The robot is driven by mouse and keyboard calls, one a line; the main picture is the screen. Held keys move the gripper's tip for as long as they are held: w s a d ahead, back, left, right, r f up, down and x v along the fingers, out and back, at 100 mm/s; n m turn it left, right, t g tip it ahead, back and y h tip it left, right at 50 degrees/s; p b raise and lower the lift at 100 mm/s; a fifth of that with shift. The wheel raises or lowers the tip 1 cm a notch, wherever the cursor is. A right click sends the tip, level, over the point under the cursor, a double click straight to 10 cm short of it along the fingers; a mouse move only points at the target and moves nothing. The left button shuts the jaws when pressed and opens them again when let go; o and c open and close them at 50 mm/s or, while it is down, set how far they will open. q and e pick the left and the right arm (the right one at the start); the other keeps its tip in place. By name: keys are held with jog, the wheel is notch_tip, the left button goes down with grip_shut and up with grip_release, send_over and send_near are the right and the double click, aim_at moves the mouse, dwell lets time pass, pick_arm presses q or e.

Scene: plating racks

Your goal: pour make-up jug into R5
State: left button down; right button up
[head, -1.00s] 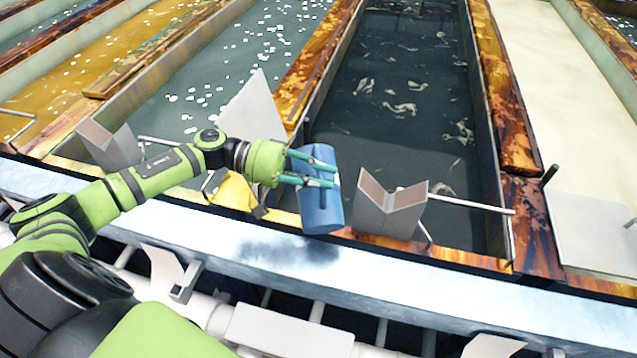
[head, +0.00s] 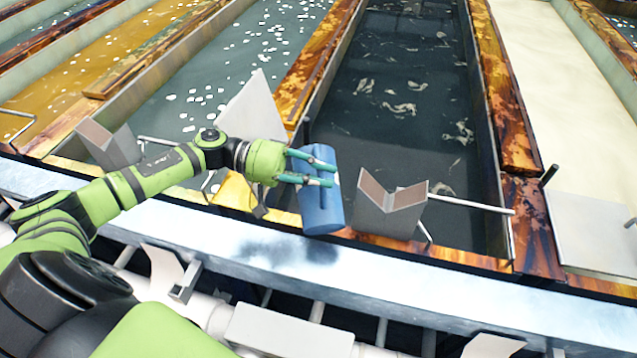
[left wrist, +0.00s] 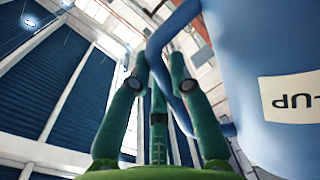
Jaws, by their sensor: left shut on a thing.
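The blue make-up jug (head: 322,205) is held upright or nearly so in the head view, above the front rim between two tanks. My left gripper (head: 332,174) is shut on it from the left. In the left wrist view the jug (left wrist: 245,60) fills the right side, with a white label ending in "UP" upside down. Its handle (left wrist: 160,45) passes between the fingers of my left gripper (left wrist: 160,80). The dark tank (head: 400,120) lies behind and right of the jug. I cannot read any tank label, so I cannot tell which one is R5. My right gripper is not in view.
A grey V-shaped bracket (head: 392,212) stands just right of the jug, with a rod (head: 470,204) across the dark tank. Another bracket (head: 110,147) stands at the left. A pale tank (head: 560,100) is at the right. A metal ledge (head: 270,248) runs along the front.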

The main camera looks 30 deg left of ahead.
pick_arm(q)
jog(key=shift+w, duration=0.1)
jog(key=shift+w+a+f+n+h, duration=0.3)
jog(key=shift+w+a+n, duration=0.3)
jog(key=shift+w+n, duration=0.15)
dwell(0.4)
dwell(0.9)
jog(key=shift+w+a+r+n+h, duration=0.2)
jog(key=shift+w+a+n, duration=0.15)
jog(key=shift+w+n, duration=0.1)
jog(key=shift+w+a+r+n+h, duration=0.2)
jog(key=shift+w+a+n, duration=0.1)
jog(key=shift+w+n, duration=0.1)
jog(key=shift+s, duration=0.1)
dwell(0.7)
jog(key=shift+s+d+f+m+y, duration=0.1)
jog(key=shift+s+d+m+y, duration=0.25)
jog(key=shift+s+d+m, duration=0.35)
jog(key=shift+s+d+m+y, duration=0.35)
jog(key=shift+s+d+m, duration=0.15)
jog(key=shift+s+m, duration=0.35)
